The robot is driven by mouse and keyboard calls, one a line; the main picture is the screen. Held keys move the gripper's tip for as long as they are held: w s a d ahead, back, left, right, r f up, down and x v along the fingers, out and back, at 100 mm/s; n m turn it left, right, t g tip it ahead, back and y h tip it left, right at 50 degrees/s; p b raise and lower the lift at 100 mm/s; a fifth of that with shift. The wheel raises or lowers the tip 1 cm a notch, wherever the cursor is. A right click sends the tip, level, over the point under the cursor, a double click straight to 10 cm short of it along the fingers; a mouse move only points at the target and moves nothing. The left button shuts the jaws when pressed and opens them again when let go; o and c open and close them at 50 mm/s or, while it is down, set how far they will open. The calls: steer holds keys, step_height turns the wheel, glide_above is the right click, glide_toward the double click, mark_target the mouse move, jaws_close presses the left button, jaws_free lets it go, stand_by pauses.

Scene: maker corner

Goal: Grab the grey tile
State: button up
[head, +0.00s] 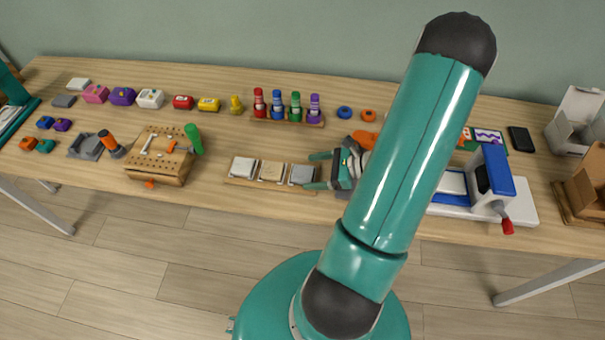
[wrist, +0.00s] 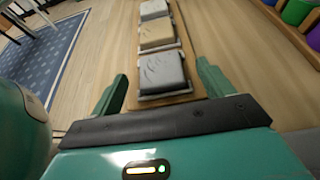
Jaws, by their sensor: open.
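The grey tile (head: 301,174) is the rightmost of three tiles in a row on a wooden board (head: 232,181). In the wrist view the grey tile (wrist: 161,72) is the nearest tile, in a shallow dark-edged seat. A tan tile (head: 272,171) lies in the middle and a whitish tile (head: 243,167) at the left end. My gripper (head: 318,171) is open, just right of the grey tile in the head view. In the wrist view its fingers (wrist: 163,84) are spread to either side of the board's near end, with nothing between them clearly gripped.
A pegboard block (head: 160,170) with small tools stands to the left. A rack with coloured bottles (head: 288,118) stands behind the tiles. A blue and white vise-like machine (head: 490,185) is at the right. Bare tabletop lies between the pegboard block and the tile board.

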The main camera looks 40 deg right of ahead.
mark_target(302, 173)
steer(key=x, duration=0.3)
steer(key=shift+f, duration=0.1)
steer(key=c, duration=1.1)
steer(key=shift+o, duration=0.2)
